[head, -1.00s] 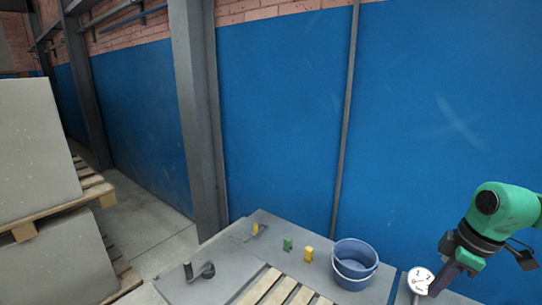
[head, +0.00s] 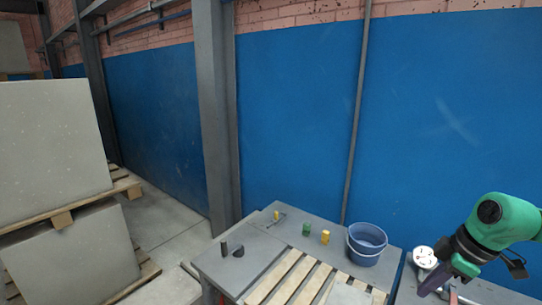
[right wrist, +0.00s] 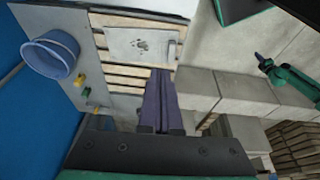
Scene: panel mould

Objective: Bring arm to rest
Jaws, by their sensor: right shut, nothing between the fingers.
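My right arm, green with a dark wrist, comes in at the right of the head view. Its gripper (head: 436,282) is shut and empty, beside the right end of the grey table (head: 210,265). In the right wrist view its purple fingers (right wrist: 158,98) lie together, with the slatted pallet and a pale panel (right wrist: 140,44) beyond them. A green arm with a small dark tip, apparently my left (right wrist: 262,60), shows at the right of that view. Its jaws are too small to read. The left gripper is outside the head view.
A blue bucket (head: 366,245), a green block (head: 306,229) and yellow pieces (head: 325,237) stand along the table's back. A white round gauge-like disc (head: 425,257) is close to the right gripper. Concrete blocks on pallets (head: 50,140) stand left. A blue wall (head: 290,120) is behind.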

